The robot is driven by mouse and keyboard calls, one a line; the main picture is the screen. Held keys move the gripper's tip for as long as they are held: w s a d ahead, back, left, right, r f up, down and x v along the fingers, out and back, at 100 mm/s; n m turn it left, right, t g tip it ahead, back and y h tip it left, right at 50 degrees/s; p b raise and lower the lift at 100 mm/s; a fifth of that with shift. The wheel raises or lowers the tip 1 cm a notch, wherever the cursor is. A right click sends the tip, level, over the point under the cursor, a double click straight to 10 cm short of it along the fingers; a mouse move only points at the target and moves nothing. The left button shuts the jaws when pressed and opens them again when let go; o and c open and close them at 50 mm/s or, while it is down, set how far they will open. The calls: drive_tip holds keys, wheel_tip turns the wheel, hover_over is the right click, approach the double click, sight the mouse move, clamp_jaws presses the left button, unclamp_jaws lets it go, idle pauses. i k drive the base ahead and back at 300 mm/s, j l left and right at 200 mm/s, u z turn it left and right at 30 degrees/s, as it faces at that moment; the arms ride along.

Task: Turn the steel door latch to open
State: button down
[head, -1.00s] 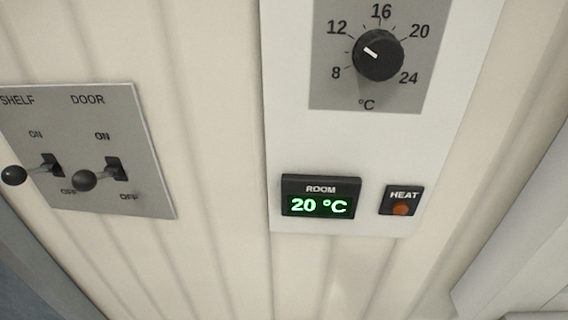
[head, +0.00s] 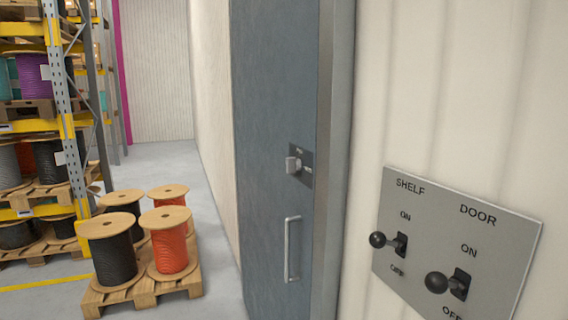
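The steel door latch (head: 293,164) is a small light-grey knob on a dark plate on the blue-grey door (head: 270,110), near the door's right edge. Its plate markings are too small to read. A vertical steel pull handle (head: 291,249) is below it. The door looks closed in its frame. My gripper is in no view.
A switch plate (head: 490,228) right of the door has SHELF (head: 389,241) and DOOR (head: 448,283) levers. A pallet (head: 135,291) with black and orange cable reels stands on the floor at left, before a loaded rack (head: 62,110). An aisle of bare floor (head: 190,185) runs back between.

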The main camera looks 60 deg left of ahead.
sight(293, 164)
drive_tip(key=u, duration=1.85)
